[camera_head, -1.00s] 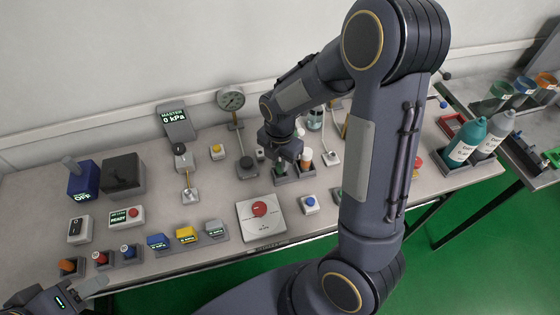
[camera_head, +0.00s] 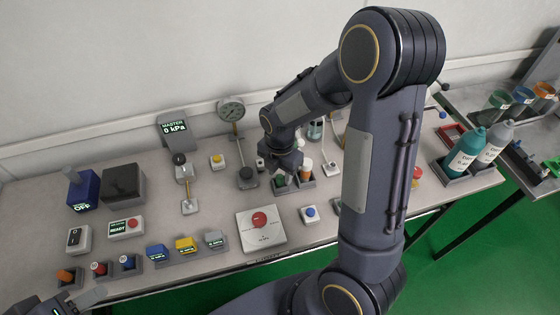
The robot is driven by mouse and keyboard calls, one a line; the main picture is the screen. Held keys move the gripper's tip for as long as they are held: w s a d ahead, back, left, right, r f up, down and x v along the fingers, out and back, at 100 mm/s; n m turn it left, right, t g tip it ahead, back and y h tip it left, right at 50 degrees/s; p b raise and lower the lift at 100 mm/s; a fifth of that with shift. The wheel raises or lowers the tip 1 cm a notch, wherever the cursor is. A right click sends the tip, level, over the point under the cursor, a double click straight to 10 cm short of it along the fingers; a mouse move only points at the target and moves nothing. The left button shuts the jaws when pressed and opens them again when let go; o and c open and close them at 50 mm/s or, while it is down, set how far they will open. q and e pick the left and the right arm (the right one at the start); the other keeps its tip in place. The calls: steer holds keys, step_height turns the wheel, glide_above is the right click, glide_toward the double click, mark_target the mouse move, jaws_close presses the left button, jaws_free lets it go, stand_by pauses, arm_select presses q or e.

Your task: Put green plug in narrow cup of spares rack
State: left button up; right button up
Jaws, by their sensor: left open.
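My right gripper (camera_head: 287,172) points down over a small dark holder (camera_head: 304,181) at the middle of the bench. A bit of green shows by its fingertips, but the arm hides whether it is a plug and whether the jaws grip it. An orange-and-white cylinder (camera_head: 305,171) stands in the holder just to the right. My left gripper (camera_head: 88,300) is open at the lower left corner, partly out of view, apart from the bench things. I cannot pick out which holder is the spares rack or its narrow cup.
Small dark cups with orange (camera_head: 66,275), red (camera_head: 100,268) and blue (camera_head: 127,262) plugs stand at the front left edge. A red-button panel (camera_head: 262,230) is in front of the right gripper. A gauge (camera_head: 231,110) stands behind. My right arm hides part of the bench.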

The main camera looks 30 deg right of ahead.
mark_target(280, 176)
step_height(280, 176, up, 12)
steer(key=s+a+r+m+t+y, duration=0.2)
steer(key=s+m, duration=0.6)
steer(key=m, duration=0.4)
steer(key=s+a+r+m+t+y, duration=0.1)
steer(key=s+a+r+m+t, duration=0.1)
steer(key=s+m, duration=0.7)
steer(key=r+m+t, duration=0.1)
steer(key=m, duration=0.2)
steer(key=shift+r+m+t+y+p, duration=0.2)
steer(key=shift+m+t+y+p, duration=0.1)
steer(key=shift+y+p, duration=0.1)
